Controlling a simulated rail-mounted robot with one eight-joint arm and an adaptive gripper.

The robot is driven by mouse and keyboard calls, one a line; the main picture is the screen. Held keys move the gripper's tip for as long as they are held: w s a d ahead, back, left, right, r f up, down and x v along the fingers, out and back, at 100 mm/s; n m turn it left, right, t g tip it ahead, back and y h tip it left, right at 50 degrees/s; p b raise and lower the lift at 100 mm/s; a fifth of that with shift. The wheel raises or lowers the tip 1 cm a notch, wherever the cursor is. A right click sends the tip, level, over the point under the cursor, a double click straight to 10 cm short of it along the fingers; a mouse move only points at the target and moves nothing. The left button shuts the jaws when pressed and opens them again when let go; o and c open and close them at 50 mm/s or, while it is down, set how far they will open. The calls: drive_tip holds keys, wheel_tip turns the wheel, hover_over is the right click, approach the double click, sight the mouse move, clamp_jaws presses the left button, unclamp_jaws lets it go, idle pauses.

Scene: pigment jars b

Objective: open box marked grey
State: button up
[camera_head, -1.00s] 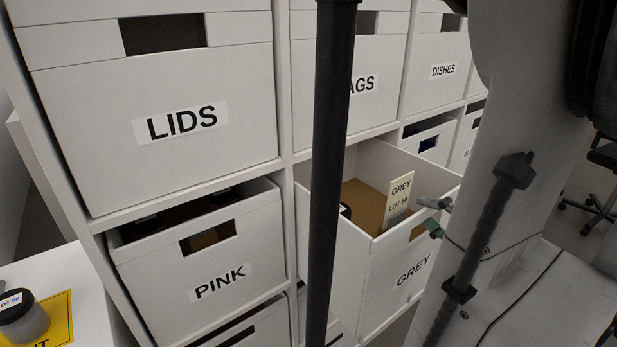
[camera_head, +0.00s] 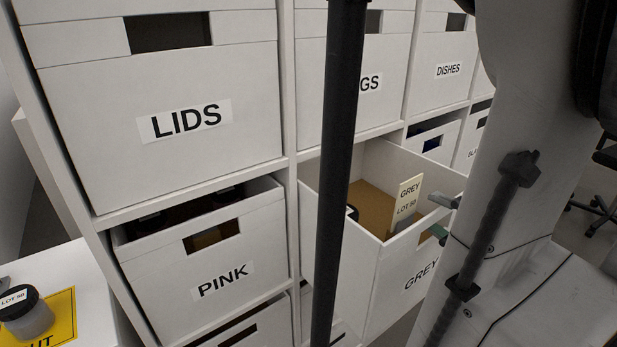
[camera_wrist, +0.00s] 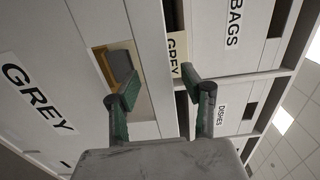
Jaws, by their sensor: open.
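The white box marked GREY (camera_head: 375,285) is pulled well out of the shelf in the head view, its top open. Inside are a brown bottom, an upright card reading GREY LOT 50 (camera_head: 408,200) and part of a dark-lidded jar (camera_head: 352,212), mostly hidden by a black pole. My gripper (camera_head: 441,217) is open at the right of the box's front wall, partly hidden by my arm. In the wrist view my gripper's fingers (camera_wrist: 158,88) are apart and empty, one over the handle cutout (camera_wrist: 112,75), the other past the rim. I cannot tell whether either touches.
Boxes marked LIDS (camera_head: 160,80), PINK (camera_head: 215,310) and DISHES (camera_head: 445,90) sit in the white shelf around the opening. A white table at lower left holds a dark-lidded jar (camera_head: 27,318) on a yellow mat (camera_head: 65,310). An office chair stands at the far right.

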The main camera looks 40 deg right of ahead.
drive_tip(key=shift+s, duration=0.1)
drive_tip(key=s+a, duration=0.1)
drive_tip(key=s, duration=0.6)
drive_tip(key=shift+s, duration=0.1)
idle(0.7)
